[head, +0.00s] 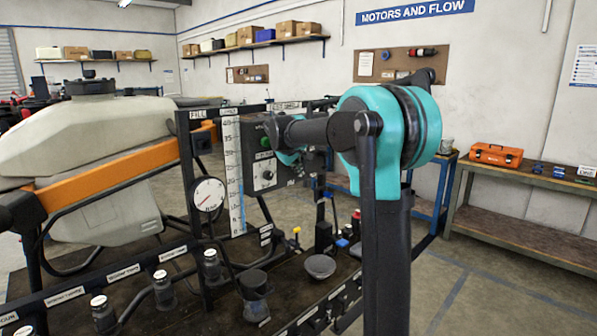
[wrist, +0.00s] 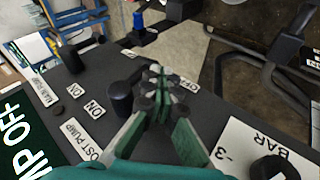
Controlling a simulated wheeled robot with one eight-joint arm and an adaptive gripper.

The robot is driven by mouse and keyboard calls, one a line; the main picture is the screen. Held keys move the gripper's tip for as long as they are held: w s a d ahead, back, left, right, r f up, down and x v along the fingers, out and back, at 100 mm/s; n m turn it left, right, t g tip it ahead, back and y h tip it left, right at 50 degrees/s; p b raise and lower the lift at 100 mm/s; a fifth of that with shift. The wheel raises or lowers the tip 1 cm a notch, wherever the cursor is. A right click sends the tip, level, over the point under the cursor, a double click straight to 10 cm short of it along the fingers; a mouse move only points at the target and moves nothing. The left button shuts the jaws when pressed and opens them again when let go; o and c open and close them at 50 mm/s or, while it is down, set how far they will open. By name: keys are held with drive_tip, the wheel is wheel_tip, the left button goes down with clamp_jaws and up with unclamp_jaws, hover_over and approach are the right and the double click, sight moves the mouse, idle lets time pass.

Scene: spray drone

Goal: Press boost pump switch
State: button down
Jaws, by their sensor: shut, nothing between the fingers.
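The black boost pump switch (wrist: 122,97) stands out of a dark panel (wrist: 125,145) in the wrist view. The boost pump label (wrist: 78,137) is below it to the left, beside an ON label (wrist: 95,107). My gripper (wrist: 160,88) is shut and empty. Its fingertips are just right of the switch and over the panel; I cannot tell whether they touch it. In the head view my arm reaches across the control panel (head: 260,158) and hides part of it, including this switch.
A similar black switch (wrist: 70,60) is by the main pump label (wrist: 42,90). A black knob (wrist: 272,168) is on the white BAR plate. The rig also has a pressure gauge (head: 208,194) and a white tank (head: 90,140).

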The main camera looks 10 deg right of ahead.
sight(306, 171)
drive_tip(key=d+t+h, duration=0.1)
drive_tip(key=w+d+f+t+h, duration=0.1)
drive_tip(key=h, duration=0.1)
drive_tip(key=shift+w+n+t, duration=0.25)
drive_tip(key=shift+n+t, duration=0.15)
drive_tip(key=shift+h, duration=0.4)
drive_tip(key=t+h, duration=0.1)
drive_tip(key=w+d+t+h, duration=0.1)
drive_tip(key=shift+n+t, duration=0.4)
drive_tip(key=shift+d+t+h, duration=0.2)
drive_tip(key=shift+t+h, duration=0.4)
drive_tip(key=shift+h, duration=0.2)
drive_tip(key=shift+w+d+r+n, duration=0.15)
drive_tip(key=shift+d+r+n, duration=0.05)
drive_tip(key=shift+r+n, duration=0.1)
drive_tip(key=shift+w+d, duration=0.15)
